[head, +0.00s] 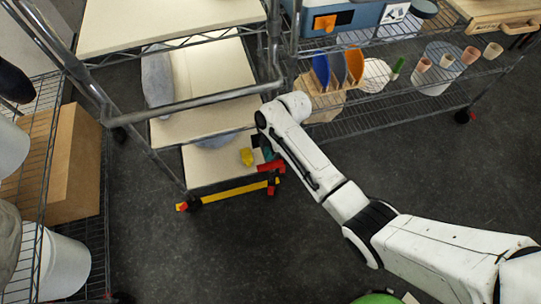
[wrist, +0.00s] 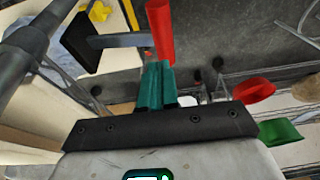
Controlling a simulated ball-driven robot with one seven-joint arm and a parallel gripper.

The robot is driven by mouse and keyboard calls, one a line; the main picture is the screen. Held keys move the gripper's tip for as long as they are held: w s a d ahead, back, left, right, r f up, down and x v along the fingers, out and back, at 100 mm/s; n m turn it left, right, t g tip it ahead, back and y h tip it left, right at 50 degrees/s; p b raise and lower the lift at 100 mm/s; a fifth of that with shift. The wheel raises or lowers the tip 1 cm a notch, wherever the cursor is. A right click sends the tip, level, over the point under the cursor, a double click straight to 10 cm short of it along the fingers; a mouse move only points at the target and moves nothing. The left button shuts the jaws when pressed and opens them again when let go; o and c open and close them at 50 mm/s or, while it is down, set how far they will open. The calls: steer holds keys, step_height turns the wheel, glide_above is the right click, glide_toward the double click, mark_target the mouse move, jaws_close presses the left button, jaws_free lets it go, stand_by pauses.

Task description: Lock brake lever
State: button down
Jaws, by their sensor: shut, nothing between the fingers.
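A red bar (wrist: 160,32), which looks like the brake lever, stands just beyond my gripper's fingertips in the wrist view. In the head view the red part (head: 271,166) is at the lower front right corner of the cart. My gripper (wrist: 156,72) has teal fingers that are closed together and empty. Their tips are very near the red bar; I cannot tell whether they touch it. In the head view the fingers (head: 268,154) are mostly hidden behind my white arm, just above the red part.
The cart's low shelf (head: 215,172) and a yellow bar (head: 235,192) lie left of the red part. A yellow piece (head: 246,156) is close by. A wire rack (head: 370,120) stands at right, a shelf with a cardboard box (head: 60,165) at left.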

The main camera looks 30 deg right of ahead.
steer(key=shift+f, duration=1.3)
steer(key=shift+s, duration=0.1)
